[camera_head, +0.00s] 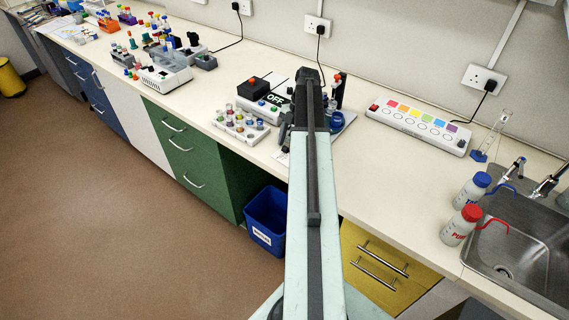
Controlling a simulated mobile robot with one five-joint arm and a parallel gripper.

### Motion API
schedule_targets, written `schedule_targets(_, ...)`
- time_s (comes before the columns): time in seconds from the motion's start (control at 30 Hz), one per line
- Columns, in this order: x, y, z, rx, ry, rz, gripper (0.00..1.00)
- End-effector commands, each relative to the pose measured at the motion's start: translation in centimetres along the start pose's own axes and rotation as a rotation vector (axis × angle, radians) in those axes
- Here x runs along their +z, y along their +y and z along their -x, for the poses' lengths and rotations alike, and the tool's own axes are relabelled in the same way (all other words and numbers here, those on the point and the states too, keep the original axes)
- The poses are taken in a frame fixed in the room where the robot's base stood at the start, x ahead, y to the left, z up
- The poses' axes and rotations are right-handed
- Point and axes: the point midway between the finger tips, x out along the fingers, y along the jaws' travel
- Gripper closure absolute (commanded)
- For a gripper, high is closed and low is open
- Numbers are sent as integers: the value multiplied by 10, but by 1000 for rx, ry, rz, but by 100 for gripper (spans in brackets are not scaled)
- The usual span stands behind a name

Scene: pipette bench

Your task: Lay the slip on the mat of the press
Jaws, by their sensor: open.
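My arm reaches over the bench, and my gripper (286,134) is a dark shape low over the worktop near its front edge. It is open, but the arm hides most of its fingers. A small white piece that looks like the slip (281,157) lies by the front edge just below the gripper, partly hidden by my arm. I cannot tell whether they touch. A black stand with a blue-grey base (348,122) is right behind my arm, mostly hidden. I cannot clearly make out the press or its mat.
Left of my gripper are a rack of coloured caps (238,124), a box with a red button (253,89) and an OFF sign (275,98). To the right are a colour strip panel (418,124), wash bottles (461,224) and a sink (515,245). Bare worktop (400,175) lies between.

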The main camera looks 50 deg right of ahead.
Motion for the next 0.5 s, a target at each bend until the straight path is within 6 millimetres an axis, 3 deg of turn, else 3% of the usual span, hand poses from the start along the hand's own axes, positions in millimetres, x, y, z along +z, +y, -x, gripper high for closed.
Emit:
schedule_targets(0.2,0,0,-2,0,0,0,53)
schedule_targets(0.37,0,0,-2,0,0,0,97)
schedule_targets(0.5,0,0,-2,0,0,0,100)
